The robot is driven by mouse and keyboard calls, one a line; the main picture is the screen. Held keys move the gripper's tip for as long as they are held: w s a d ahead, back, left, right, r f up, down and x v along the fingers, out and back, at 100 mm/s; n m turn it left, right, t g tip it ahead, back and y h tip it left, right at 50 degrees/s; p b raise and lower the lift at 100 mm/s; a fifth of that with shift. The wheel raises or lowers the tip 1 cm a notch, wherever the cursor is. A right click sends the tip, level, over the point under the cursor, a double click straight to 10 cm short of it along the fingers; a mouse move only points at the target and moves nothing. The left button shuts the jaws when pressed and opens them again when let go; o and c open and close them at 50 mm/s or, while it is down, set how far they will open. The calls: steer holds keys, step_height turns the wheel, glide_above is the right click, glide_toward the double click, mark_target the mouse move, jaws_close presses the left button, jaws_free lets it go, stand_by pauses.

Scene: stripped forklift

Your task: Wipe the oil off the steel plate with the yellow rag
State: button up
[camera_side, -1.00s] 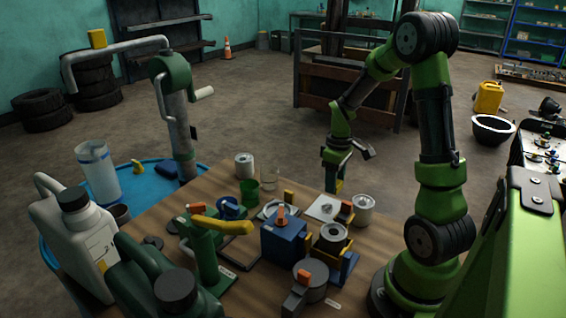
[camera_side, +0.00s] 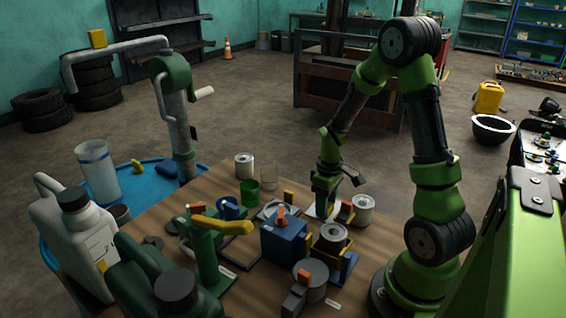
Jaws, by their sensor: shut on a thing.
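My gripper (camera_side: 322,208) points down over the pale steel plate (camera_side: 311,211) at the right back part of the wooden bench. It is shut on the yellow rag, which is mostly hidden under the fingers in this view. The gripper covers much of the plate, and I cannot tell whether the rag touches it. No oil can be made out on the part of the plate that shows.
A metal can (camera_side: 363,209) stands close right of the plate. A blue block (camera_side: 284,242) and a round metal part (camera_side: 333,236) stand in front. A green cup (camera_side: 249,192) and a clear glass (camera_side: 268,176) stand to the left.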

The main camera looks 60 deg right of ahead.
steer(key=shift+a, duration=0.9)
steer(key=shift+d, duration=3.4)
step_height(320, 180, up, 8)
steer(key=shift+a, duration=0.15)
steer(key=shift+r, duration=0.1)
